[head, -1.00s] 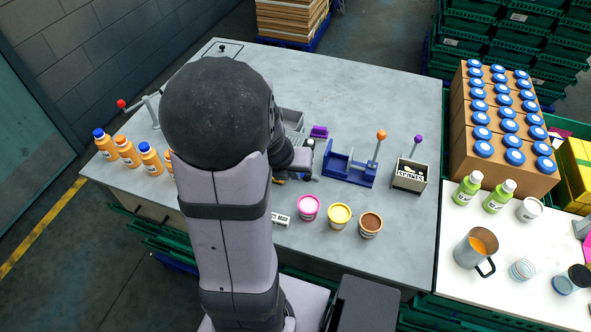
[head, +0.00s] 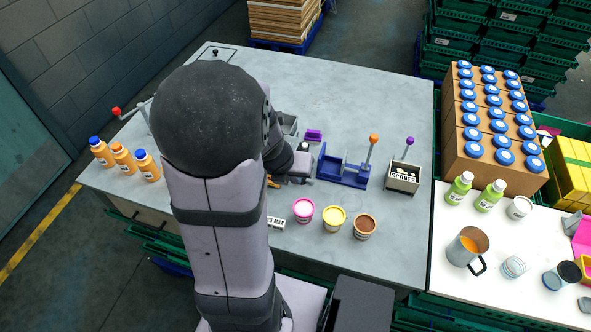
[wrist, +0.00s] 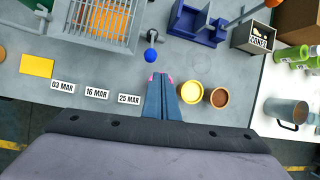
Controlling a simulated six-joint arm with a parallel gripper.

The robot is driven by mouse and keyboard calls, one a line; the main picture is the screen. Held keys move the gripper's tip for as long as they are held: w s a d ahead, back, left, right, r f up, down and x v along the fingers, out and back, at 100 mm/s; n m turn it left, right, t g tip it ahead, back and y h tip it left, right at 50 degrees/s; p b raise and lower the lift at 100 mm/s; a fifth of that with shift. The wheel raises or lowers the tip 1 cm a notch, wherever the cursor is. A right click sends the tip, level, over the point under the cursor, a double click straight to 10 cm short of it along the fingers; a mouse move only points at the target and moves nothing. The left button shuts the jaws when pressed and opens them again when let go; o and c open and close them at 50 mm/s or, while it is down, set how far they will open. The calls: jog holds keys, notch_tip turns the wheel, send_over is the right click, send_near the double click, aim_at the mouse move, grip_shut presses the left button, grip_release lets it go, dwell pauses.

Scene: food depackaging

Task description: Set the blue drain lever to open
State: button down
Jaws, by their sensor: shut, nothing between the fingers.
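The blue ball knob of the drain lever (wrist: 151,55) shows in the wrist view, on a short dark arm just below the grey basket station. My gripper (wrist: 159,78) is shut and empty. In the wrist view its fingertips show just below the blue knob, apart from it in the picture; the height gap cannot be told. The fingers overlap a pink cup, whose edges show on both sides of them. In the head view my arm hides the lever and the fingertips.
Yellow cup (wrist: 190,92) and brown cup (wrist: 217,97) stand right of the fingers. Date cards such as 25 MAR (wrist: 129,99) lie to the left.

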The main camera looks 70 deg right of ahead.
jog(key=shift+m, duration=0.5)
jog(key=s+f+b, duration=0.1)
jog(key=s+d+f+b, duration=0.2)
jog(key=f, duration=0.1)
jog(key=shift+s+b, duration=0.1)
jog(key=shift+b, duration=0.2)
jog(key=s+d+r+m+g+h+b, duration=0.1)
jog(key=s+d+r+m+b, duration=0.25)
jog(key=d+m, duration=0.2)
jog(key=s+d+r+m+h+b, duration=0.1)
jog(key=s+d+r+m+b, duration=0.15)
jog(key=d+r+m, duration=0.35)
jog(key=w+a+r+m+t+y, duration=0.1)
jog(key=w+a+r+m+y, duration=0.1)
jog(key=m, duration=1.1)
jog(key=w+a+r+m+t+y, duration=0.2)
jog(key=w+a+m, duration=0.2)
jog(key=m, duration=0.9)
jog(key=shift+w+a+r+t+y+p, duration=0.2)
jog(key=shift+w+a+t+y+p, duration=0.15)
jog(key=shift+w, duration=0.6)
